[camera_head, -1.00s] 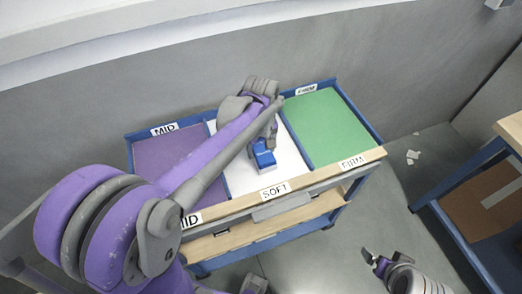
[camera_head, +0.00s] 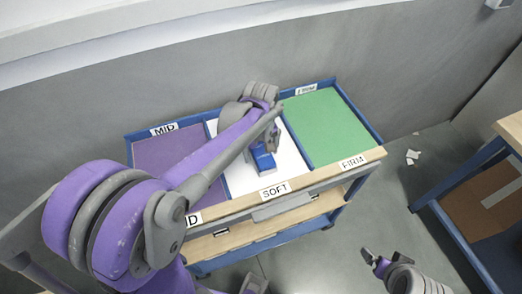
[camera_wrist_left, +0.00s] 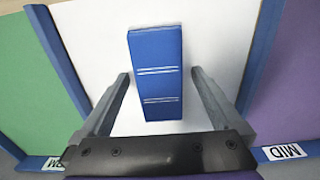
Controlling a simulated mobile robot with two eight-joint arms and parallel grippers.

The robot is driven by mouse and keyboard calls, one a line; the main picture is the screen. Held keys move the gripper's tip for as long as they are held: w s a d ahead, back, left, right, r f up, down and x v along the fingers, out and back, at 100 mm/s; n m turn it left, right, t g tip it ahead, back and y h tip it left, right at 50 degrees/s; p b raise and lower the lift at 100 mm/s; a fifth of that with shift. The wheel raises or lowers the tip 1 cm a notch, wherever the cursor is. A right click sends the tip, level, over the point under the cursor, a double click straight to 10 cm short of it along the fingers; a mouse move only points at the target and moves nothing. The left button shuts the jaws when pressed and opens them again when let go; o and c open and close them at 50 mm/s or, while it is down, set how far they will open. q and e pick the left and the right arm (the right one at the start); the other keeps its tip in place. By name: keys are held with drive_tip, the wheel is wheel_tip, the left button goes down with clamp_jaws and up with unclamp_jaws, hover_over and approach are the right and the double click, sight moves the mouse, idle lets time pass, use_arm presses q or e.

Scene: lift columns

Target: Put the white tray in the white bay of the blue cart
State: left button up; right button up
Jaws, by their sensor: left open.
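The blue cart (camera_head: 375,138) has a purple bay (camera_head: 165,152), a white bay (camera_head: 292,168) labelled SOFT and a green bay (camera_head: 325,125). A blue block (camera_head: 264,161) with white stripes lies in the white bay. No white tray can be told apart from the white floor there. My left gripper (camera_head: 262,148) is over the white bay. In the left wrist view my left gripper (camera_wrist_left: 160,75) is open, with one finger on each side of the blue block (camera_wrist_left: 156,85); gaps show on both sides. My right gripper (camera_head: 376,260) is low at the right, away from the cart.
Low blue dividers separate the bays. The cart has a wooden front edge (camera_head: 310,179) and a lower wooden shelf (camera_head: 225,243). A grey wall (camera_head: 420,60) stands behind. Another blue-framed table (camera_head: 490,150) is at the right, with open floor between.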

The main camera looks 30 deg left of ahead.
use_arm(q)
wheel_tip(320, 180, up, 12)
drive_tip(key=s+d+f+m+t, duration=0.2)
drive_tip(key=s+f+m, duration=0.2)
drive_tip(key=s, duration=0.3)
drive_tip(key=s+d+f+m+t, duration=0.3)
drive_tip(key=s+f+m, duration=0.2)
drive_tip(key=s+m, duration=0.1)
drive_tip(key=shift+s+d+f+p, duration=0.15)
drive_tip(key=shift+s+d+p, duration=0.05)
drive_tip(key=shift+s+p, duration=0.25)
idle(0.5)
